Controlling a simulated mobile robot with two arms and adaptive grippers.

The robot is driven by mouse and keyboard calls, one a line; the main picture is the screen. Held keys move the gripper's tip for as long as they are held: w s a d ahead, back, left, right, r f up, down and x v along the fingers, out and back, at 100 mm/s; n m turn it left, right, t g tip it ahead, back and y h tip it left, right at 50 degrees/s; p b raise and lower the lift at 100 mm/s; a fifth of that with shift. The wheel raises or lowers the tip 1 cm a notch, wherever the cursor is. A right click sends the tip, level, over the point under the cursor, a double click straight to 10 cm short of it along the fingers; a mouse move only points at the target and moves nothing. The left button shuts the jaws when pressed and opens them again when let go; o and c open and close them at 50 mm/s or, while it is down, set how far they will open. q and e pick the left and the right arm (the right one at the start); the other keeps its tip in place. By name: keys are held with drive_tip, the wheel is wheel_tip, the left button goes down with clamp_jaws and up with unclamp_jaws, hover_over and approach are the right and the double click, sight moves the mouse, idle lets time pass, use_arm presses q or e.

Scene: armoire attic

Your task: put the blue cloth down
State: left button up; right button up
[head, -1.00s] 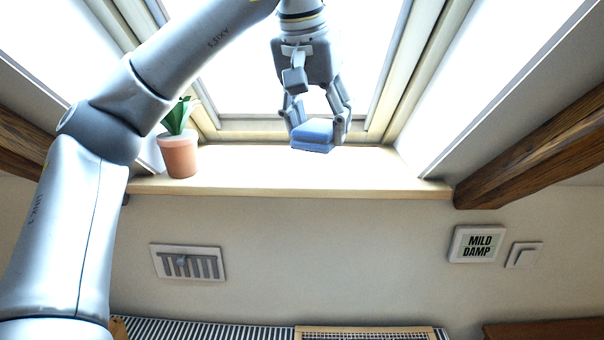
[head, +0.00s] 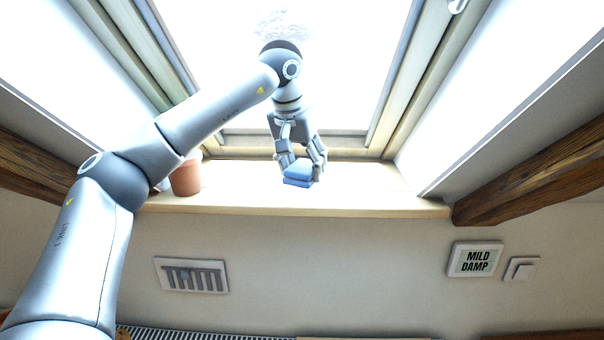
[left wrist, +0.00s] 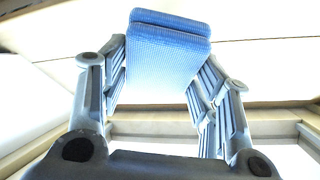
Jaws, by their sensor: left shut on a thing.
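The folded blue cloth (head: 298,175) is between the fingers of my left gripper (head: 301,168), over the wooden window sill (head: 350,199). In the head view it looks low over the sill; I cannot tell whether it touches. In the left wrist view the blue cloth (left wrist: 165,50) shows its folded layers, with a finger of the left gripper (left wrist: 160,85) on each side. My left gripper is shut on it. My right gripper is not in view.
A terracotta pot (head: 186,178) stands on the sill at the left, partly behind my arm. The sill right of the cloth is clear. Wooden beams (head: 540,170) flank the window. A vent (head: 190,275) and a sign reading MILD DAMP (head: 475,259) are on the wall below.

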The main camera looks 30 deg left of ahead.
sight(300, 167)
use_arm(q)
drive_tip(key=f, duration=0.1)
drive_tip(key=f+p, duration=0.2)
drive_tip(key=shift+w+a+f, duration=0.1)
drive_tip(key=shift+w+a, duration=0.15)
drive_tip(key=shift+f, duration=0.3)
drive_tip(key=shift+d+f, duration=0.1)
drive_tip(key=shift+f, duration=0.05)
drive_tip(key=o, duration=1)
